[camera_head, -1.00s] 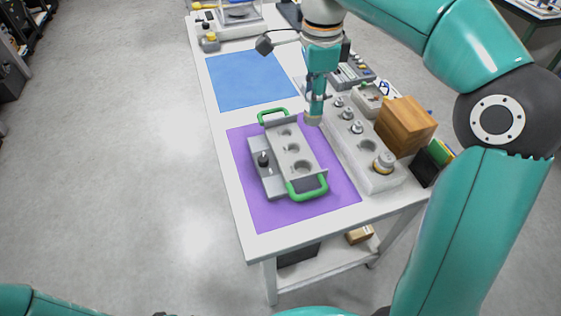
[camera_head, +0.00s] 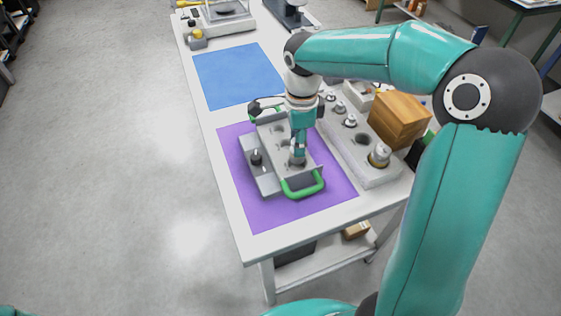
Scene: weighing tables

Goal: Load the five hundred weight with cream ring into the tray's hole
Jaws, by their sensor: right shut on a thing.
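The grey tray (camera_head: 270,134) with green handles lies on the purple mat (camera_head: 300,212). My right gripper (camera_head: 298,146) points down over the tray's near part and is shut on a metal weight (camera_head: 297,158). The weight is upright at the tray's nearest hole, which it and the gripper hide. I cannot tell how deep it sits, and its ring colour is too small to read. My left gripper is not in view.
A grey weight rack (camera_head: 374,174) stands right of the mat, with several weights, a large one (camera_head: 380,154) at its near end and an empty hole. The blue mat (camera_head: 238,76) is clear.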

